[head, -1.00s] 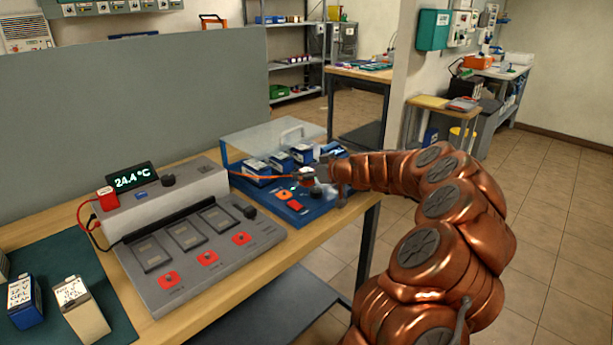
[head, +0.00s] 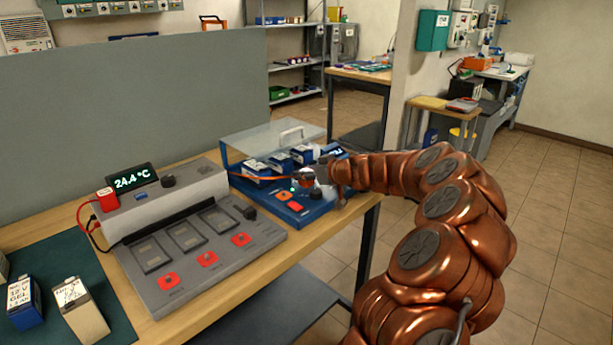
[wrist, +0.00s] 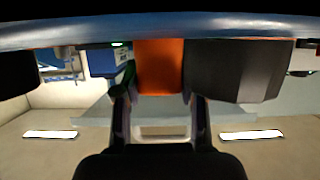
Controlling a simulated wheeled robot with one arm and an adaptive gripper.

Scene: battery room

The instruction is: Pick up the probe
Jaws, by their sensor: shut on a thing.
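My gripper (head: 316,174) is low over the right front part of the blue charger (head: 311,214). It is small there and partly hidden by its own wrist. In the wrist view, the two dark fingers (wrist: 160,100) are shut on an orange piece (wrist: 160,66), which looks like the probe's handle. In the head view, a thin orange line (head: 262,178), perhaps the probe's shaft or lead, runs left from the gripper across the front of the batteries. The probe's tip cannot be made out.
Blue batteries (head: 279,161) stand in the charger under a raised clear lid (head: 262,137). To the left is a grey tester (head: 197,256) with a 24.4 °C display (head: 132,178). A grey panel (head: 130,120) stands behind the bench.

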